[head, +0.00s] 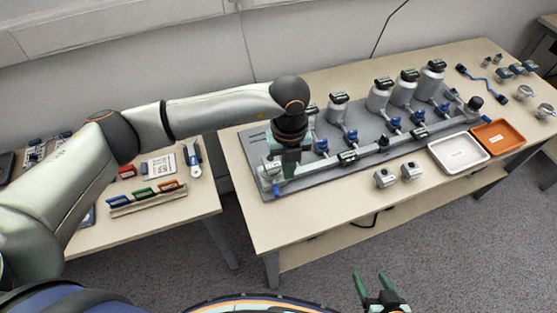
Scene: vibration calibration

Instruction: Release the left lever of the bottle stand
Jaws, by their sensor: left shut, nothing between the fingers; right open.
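The bottle stand (330,171) is a long grey plate with a rail, lying on the right-hand table. Several grey bottles with black caps (338,104) stand in a row on it, with blue valve-like parts in front of them. My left gripper (287,174) is shut and points down at the stand's left end, close to a small blue and white part (271,169). I cannot tell whether they touch. The left lever is not clear; my gripper and wrist hide part of this end. My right gripper (371,289) is open and empty, low in the picture, in front of the table.
A white tray (458,168) and an orange tray (500,148) lie right of the stand. Two small metal blocks (385,178) sit near the front edge. Blue-black connectors and round metal parts lie at the far right. A second table (190,212) with tools is at left.

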